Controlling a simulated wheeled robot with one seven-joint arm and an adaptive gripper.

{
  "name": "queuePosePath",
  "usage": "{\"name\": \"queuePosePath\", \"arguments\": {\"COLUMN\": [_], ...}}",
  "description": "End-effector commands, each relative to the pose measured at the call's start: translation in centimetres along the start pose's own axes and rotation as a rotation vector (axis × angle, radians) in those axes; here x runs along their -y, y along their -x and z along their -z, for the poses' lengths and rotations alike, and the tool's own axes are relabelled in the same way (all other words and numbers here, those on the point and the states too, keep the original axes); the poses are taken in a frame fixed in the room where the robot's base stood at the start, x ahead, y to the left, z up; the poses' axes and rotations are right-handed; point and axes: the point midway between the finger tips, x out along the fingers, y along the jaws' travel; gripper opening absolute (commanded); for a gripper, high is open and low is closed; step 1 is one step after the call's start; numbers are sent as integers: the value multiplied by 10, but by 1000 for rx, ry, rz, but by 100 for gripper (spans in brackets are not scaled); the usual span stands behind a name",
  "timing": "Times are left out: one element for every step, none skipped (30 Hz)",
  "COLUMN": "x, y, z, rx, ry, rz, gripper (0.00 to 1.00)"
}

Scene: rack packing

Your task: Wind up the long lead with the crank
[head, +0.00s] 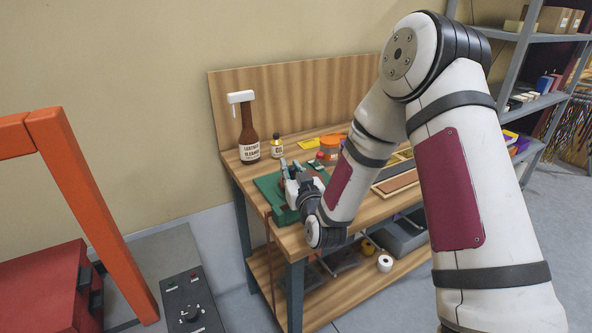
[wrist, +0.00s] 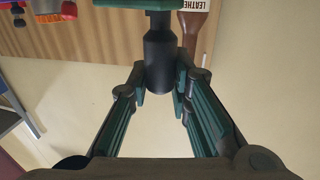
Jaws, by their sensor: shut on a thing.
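The green winder (head: 272,189) stands at the left front of the wooden bench, partly hidden by my gripper (head: 292,178). In the wrist view my gripper (wrist: 162,88) has its two fingers on either side of the dark crank handle (wrist: 161,58) and is shut on it. The handle joins a green part (wrist: 140,3) at the top edge of that view. A thin brown strip (head: 268,243), which looks like the lead, hangs down at the bench's left front. How much of it is wound on the winder is hidden.
A brown spray bottle (head: 248,137) and a small dark bottle (head: 277,146) stand behind the winder. An orange-lidded jar (head: 329,147) and trays (head: 398,181) lie to the right. An orange frame (head: 90,205) and red box (head: 45,290) stand left.

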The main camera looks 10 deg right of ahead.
Motion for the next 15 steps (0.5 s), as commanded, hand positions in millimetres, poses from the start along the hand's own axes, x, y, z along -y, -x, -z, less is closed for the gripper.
{"name": "queuePosePath", "arguments": {"x": [4,4,4,5,4,5,5,5,5,5,5,5,5,5,5], "y": [-1,-2,-3,-3,-4,-4,-5,-5,-5,-5,-6,-6,-6,-6,-6], "z": [0,0,0,0,0,0,0,0,1,1,1,1,1,1,1], "rx": [-1,-1,-1,-1,-1,-2,-2,-2,-3,-3,-3,-3,-3,-3,-4], "ry": [0,0,0,0,0,0,0,0,1,1,0,0,0,0,0], "rz": [-15,-27,-41,-50,-59,-68,-74,-80,-85,-88,-91,-94,-96,-97,-97], "gripper": [0,0,0,0,0,0,0,0,0,0,0,0,0,0,0]}}
